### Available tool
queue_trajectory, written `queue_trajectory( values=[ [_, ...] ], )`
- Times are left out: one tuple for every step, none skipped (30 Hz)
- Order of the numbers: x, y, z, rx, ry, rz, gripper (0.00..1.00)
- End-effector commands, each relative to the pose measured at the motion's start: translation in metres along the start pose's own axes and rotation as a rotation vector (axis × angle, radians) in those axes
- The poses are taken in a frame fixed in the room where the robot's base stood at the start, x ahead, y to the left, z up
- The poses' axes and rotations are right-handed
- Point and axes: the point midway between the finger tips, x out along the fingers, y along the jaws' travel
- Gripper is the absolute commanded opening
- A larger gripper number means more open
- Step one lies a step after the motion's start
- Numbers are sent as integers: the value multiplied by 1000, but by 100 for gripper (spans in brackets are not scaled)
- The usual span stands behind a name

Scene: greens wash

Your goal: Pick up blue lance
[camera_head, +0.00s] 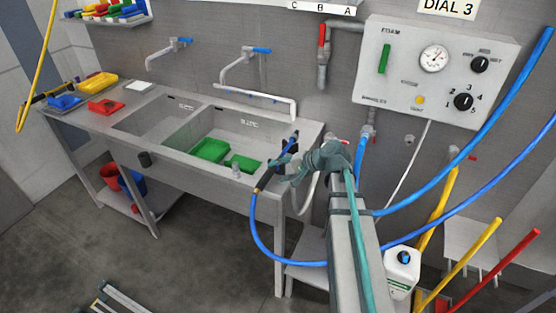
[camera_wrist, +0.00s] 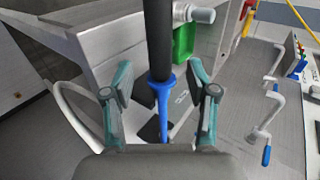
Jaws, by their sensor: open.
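The blue lance (camera_head: 264,180) is at the right end of the sink bench, with a dark shaft, a blue upper end and a blue hose (camera_head: 254,225) hanging from it. My gripper (camera_head: 283,171) is at the lance, partly covering it in the head view. In the wrist view the lance's blue part (camera_wrist: 162,90) and black shaft run between the two teal fingers of my gripper (camera_wrist: 160,92). The fingers are open, with a gap on each side of the lance. How the lance is held at the bench is partly hidden.
The sink bench (camera_head: 190,170) has green trays (camera_head: 209,150) in a basin. A foam panel (camera_head: 435,75) hangs on the wall to the right. Other blue hoses (camera_head: 480,125) and yellow and red poles stand at the right. A white jug (camera_head: 402,268) stands low beside my arm.

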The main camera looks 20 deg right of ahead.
Motion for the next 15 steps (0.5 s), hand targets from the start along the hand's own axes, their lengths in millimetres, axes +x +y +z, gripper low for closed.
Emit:
queue_trajectory(
  values=[
    [5,-3,0,0,-4,1,58],
    [9,-3,1,1,-4,1,58],
    [14,-3,1,1,-3,1,58],
    [17,-2,1,2,-3,1,58],
    [21,-2,0,1,-3,1,58],
    [26,-2,0,1,-3,1,58],
    [29,-2,0,0,-3,1,58],
    [32,-2,1,0,-3,1,58],
    [34,-1,1,0,-3,1,58],
    [35,-1,1,0,-2,1,58],
    [36,-1,1,0,-1,0,58],
    [37,-1,1,-1,-1,0,58],
    [37,0,1,-1,0,0,58],
    [37,0,1,-1,0,0,58],
    [37,0,1,-1,0,0,58]
  ],
)
